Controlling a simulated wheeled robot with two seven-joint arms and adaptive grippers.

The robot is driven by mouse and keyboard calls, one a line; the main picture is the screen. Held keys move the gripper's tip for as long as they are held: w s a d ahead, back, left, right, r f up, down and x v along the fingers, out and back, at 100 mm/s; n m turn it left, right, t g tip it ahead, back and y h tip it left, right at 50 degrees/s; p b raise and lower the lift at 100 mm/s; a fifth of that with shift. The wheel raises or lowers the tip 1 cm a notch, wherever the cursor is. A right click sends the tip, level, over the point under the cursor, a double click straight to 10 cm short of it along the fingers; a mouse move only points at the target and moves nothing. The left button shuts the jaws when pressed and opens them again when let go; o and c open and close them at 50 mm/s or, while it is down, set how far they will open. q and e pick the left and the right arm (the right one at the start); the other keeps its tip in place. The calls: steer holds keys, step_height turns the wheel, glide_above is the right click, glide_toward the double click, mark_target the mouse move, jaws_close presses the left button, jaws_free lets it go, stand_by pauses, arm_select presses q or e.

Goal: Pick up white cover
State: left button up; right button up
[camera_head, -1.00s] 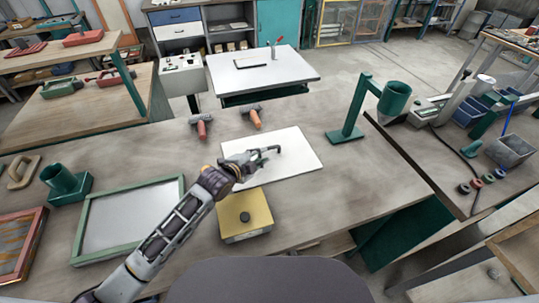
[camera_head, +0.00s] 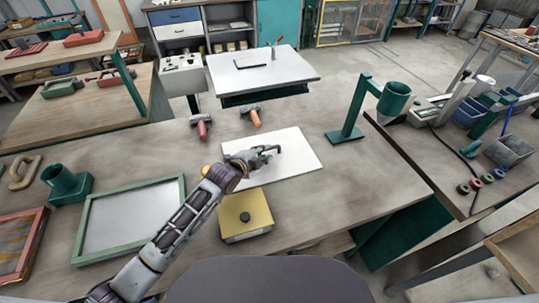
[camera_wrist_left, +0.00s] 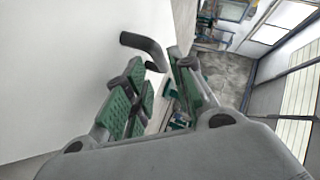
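The white cover (camera_head: 300,150) is a flat white panel on the wooden table, in front of me. It also fills the left of the left wrist view (camera_wrist_left: 70,60). A dark bent handle (camera_wrist_left: 143,44) shows there, its lower end close to my fingertips. My left gripper (camera_head: 266,154) is over the panel in the head view. In the left wrist view (camera_wrist_left: 160,75) its green-padded fingers are apart, with the handle's end at or just beyond the gap. I cannot tell whether they touch it. My right gripper is not in view.
A yellow square block (camera_head: 245,222) with a black knob lies below my left wrist. A green-framed screen (camera_head: 78,230) lies to the left. Two orange-handled tools (camera_head: 201,128) lie behind the panel. A green funnel stand (camera_head: 346,134) stands right.

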arm_select(q)
steer(key=shift+x, duration=1.8)
steer(key=shift+a, duration=0.1)
steer(key=shift+r, duration=0.1)
jaws_close()
